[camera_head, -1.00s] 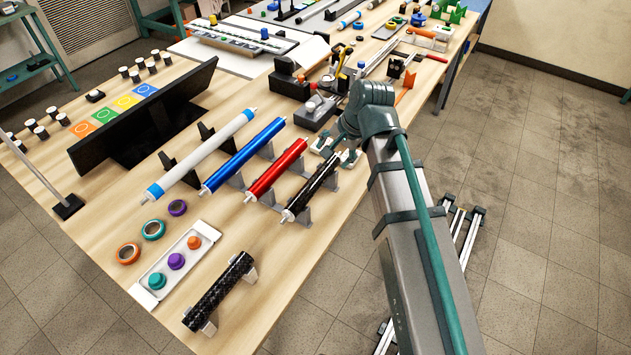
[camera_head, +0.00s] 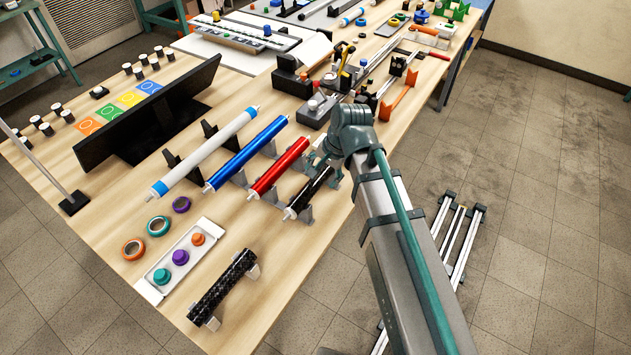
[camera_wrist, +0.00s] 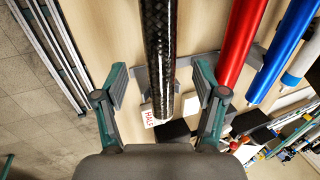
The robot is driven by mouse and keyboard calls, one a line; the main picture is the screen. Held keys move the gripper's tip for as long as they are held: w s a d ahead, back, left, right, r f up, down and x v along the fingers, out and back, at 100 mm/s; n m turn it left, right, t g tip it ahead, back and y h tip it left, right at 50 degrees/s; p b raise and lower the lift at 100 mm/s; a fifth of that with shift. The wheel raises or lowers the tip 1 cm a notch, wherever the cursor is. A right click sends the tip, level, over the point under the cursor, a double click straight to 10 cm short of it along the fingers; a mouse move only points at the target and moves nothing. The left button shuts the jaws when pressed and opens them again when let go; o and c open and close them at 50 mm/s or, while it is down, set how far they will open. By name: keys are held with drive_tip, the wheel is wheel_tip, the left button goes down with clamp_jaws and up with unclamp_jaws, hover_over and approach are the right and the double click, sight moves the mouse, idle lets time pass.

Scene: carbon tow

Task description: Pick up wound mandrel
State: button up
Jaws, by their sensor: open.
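A black mandrel with a woven carbon look (camera_head: 308,193) lies in the rack at the right end of a row of rods, its pale end shaft toward the near side. My gripper (camera_head: 323,152) is at its far end in the head view, where the fingers are partly hidden by the wrist. In the wrist view, my gripper (camera_wrist: 160,70) is open, with the black mandrel (camera_wrist: 158,50) running between the two spread fingers. There are gaps on both sides, and neither finger appears to touch it. Its height relative to the fingers is hard to tell.
A red rod (camera_head: 278,168) is beside the mandrel, close to the right finger in the wrist view. A blue rod (camera_head: 245,153) and a white rod (camera_head: 205,152) lie further left. A separate short black tube (camera_head: 222,287) rests on supports nearer the table edge.

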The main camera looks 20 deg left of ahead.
sight(319, 178)
drive_tip(key=shift+p+x, duration=0.65)
drive_tip(key=shift+x, duration=1.45)
clamp_jaws()
